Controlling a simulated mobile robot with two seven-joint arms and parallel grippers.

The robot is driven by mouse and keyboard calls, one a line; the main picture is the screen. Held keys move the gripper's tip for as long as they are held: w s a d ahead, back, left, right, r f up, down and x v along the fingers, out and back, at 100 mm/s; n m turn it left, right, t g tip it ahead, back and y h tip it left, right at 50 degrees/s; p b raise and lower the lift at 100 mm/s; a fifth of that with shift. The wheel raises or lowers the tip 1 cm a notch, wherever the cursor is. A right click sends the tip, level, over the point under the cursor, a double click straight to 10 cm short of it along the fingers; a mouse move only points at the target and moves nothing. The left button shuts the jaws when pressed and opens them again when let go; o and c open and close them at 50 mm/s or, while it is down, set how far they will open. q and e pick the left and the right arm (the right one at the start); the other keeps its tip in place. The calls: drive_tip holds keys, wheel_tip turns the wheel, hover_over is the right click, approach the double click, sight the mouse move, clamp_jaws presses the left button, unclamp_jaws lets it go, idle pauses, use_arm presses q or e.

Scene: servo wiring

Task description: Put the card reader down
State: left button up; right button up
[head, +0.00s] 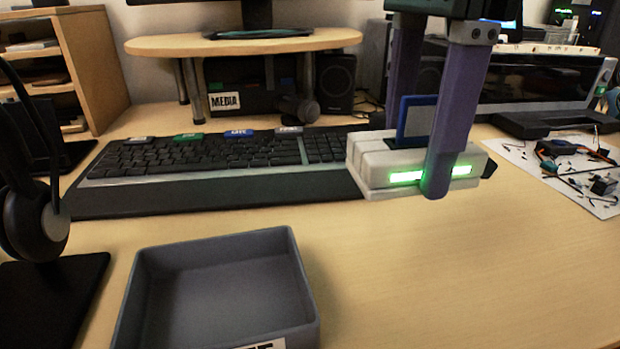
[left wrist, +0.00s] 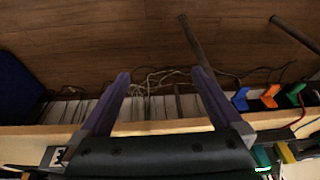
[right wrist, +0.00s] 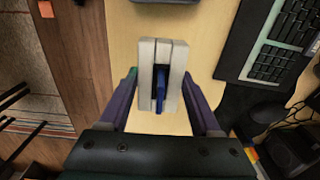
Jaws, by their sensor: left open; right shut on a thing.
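The card reader (head: 375,165) is a pale grey block with green lit strips on its front and a blue card standing in its top slot (head: 416,121). My right gripper (head: 412,165) is shut on it, one purple finger across its front face. The reader is in front of the keyboard's right end and hides part of it; I cannot tell whether it touches the table. In the right wrist view the reader (right wrist: 148,65) sits between the two fingers. My left gripper (left wrist: 160,85) is open and empty, pointing at floor and cables past a table edge.
A grey tray (head: 135,300) stands at the front. The keyboard (head: 110,200) lies behind it, with several small cards along its top edge. A headset (head: 45,220) on a stand is at the left. A white sheet with servo parts (head: 600,205) lies right. The front right table is clear.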

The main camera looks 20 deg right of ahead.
sight(386, 281)
wheel_tip(386, 281, down, 12)
drive_tip(key=shift+f+b, duration=0.1)
drive_tip(key=shift+b, duration=1.1)
